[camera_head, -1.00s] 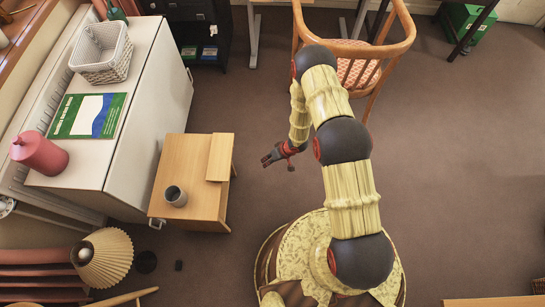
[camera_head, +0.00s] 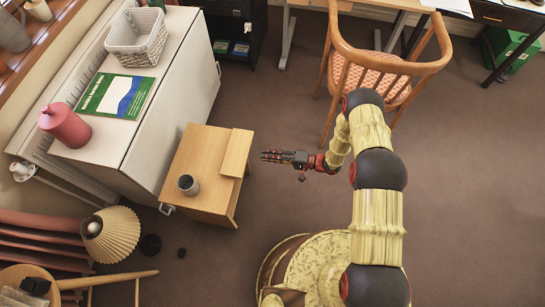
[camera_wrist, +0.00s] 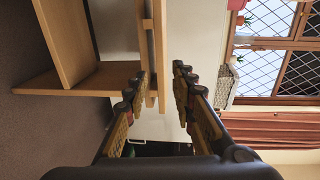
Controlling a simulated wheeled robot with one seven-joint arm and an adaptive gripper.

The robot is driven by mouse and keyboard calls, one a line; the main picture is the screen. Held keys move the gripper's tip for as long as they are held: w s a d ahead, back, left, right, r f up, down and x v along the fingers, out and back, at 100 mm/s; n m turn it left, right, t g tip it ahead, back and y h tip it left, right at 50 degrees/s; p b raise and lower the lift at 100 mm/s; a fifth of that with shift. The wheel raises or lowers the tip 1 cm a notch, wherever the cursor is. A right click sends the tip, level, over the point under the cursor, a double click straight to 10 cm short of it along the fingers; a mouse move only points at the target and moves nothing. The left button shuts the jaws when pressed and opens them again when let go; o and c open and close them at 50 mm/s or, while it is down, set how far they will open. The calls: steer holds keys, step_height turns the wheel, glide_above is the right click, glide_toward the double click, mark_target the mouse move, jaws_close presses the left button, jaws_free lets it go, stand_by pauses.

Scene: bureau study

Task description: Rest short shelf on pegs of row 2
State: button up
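A small light-wood open unit (camera_head: 205,165) stands left of my gripper in the head view. A short flat board (camera_head: 236,152), which looks like the short shelf, lies on its top along the right edge. My gripper (camera_head: 264,155) points left at that edge, a little short of the board. In the wrist view, which is turned on its side, my gripper (camera_wrist: 160,70) is open. The board (camera_wrist: 160,40) shows between its fingers, with no contact visible. The unit's side panel (camera_wrist: 75,85) and a lower plank (camera_wrist: 65,40) show at left. No pegs can be made out.
A grey cup (camera_head: 188,185) stands on the unit's top. A white cabinet (camera_head: 165,105) with a basket (camera_head: 137,40), a book (camera_head: 118,95) and a pink jug (camera_head: 65,125) is beyond it. A wooden chair (camera_head: 385,65) stands behind my arm. Floor right of the unit is clear.

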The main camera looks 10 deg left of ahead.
mark_target(247, 150)
steer(key=shift+w+a+f+b, duration=0.2)
steer(key=shift+a+b, duration=0.1)
steer(key=shift+a, duration=1.25)
steer(key=shift+w+a+f+b, duration=0.15)
steer(key=shift+a+b, duration=0.1)
steer(key=shift+a, duration=1.25)
steer(key=shift+w+a+f+b, duration=0.1)
steer(key=shift+a+f+b, duration=0.15)
steer(key=shift+a, duration=1.3)
steer(key=shift+s, duration=0.1)
steer(key=shift+c, duration=0.8)
steer(key=c, duration=0.5)
jaws_close()
steer(key=shift+f, duration=0.1)
steer(key=shift+r+p, duration=0.95)
steer(key=shift+r, duration=0.95)
